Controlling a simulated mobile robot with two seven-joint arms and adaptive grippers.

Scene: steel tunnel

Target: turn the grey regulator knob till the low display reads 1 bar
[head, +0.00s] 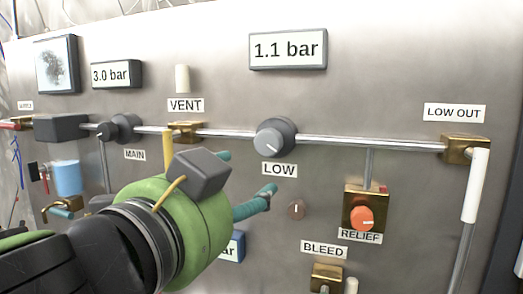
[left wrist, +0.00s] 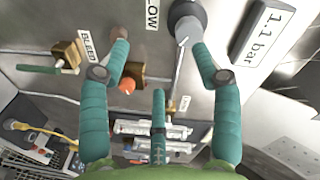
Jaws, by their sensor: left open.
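The grey regulator knob (head: 275,138) sits above the LOW label on the steel panel, with a pale mark on its face. The low display (head: 287,49) above it reads 1.1 bar. My left gripper (head: 247,173) is open and empty, with its teal fingers spread just below and left of the knob. In the left wrist view the knob (left wrist: 187,14) is at the top, near the tip of the right finger, and not between the fingers. Whether that finger touches it I cannot tell. The display (left wrist: 266,32) shows beside it. My right gripper is not in view.
A steel pipe (head: 365,143) runs across the panel at knob height. The orange RELIEF knob (head: 362,218) and BLEED valve (head: 326,276) are lower right. The MAIN regulator (head: 125,127), with its 3.0 bar display (head: 116,74), and the VENT valve (head: 186,131) are left.

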